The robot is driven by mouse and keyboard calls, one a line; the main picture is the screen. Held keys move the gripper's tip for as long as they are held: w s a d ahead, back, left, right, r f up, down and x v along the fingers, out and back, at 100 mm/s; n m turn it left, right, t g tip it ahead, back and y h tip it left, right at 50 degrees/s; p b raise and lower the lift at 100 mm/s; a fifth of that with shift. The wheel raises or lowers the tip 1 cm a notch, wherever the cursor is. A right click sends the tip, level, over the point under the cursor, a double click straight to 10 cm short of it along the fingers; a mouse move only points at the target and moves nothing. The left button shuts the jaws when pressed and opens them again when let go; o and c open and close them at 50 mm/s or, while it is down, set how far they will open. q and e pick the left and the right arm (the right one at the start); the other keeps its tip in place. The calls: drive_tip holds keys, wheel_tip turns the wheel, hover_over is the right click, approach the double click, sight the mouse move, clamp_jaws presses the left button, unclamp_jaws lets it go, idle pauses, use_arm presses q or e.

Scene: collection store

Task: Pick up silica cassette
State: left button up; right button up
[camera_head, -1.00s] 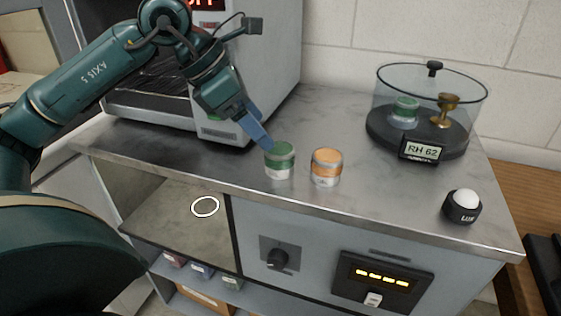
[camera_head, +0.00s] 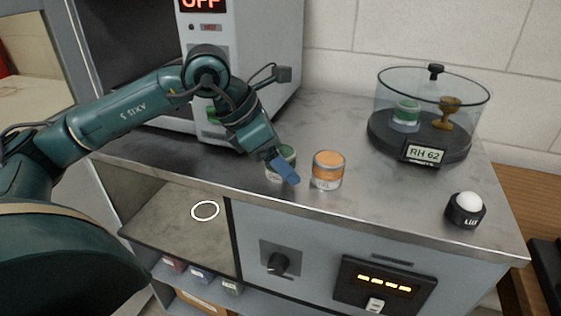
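Two small round cassettes stand upright on the grey worktop, a green one (camera_head: 287,155) and an orange one (camera_head: 328,170) to its right. Their labels are too small to read, so I cannot tell which is the silica cassette. Another green cassette (camera_head: 406,113) stands inside the clear dome at the back right. My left gripper (camera_head: 285,171) has its blue finger in front of the green cassette, partly hiding it, just left of the orange one. Only one finger shows clearly, so its opening and any contact cannot be told. My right gripper is not in view.
The clear dome (camera_head: 385,95) also covers a brass cup (camera_head: 447,112) and carries an RH 62 display (camera_head: 424,153). A light sensor (camera_head: 466,209) stands near the right edge. An oven (camera_head: 240,70) reading OFF stands behind my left arm. A white ring (camera_head: 205,211) marks the lower shelf.

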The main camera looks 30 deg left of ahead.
use_arm(q)
drive_tip(key=c, duration=0.9)
drive_tip(key=shift+c, duration=0.3)
drive_tip(key=shift+r, duration=0.15)
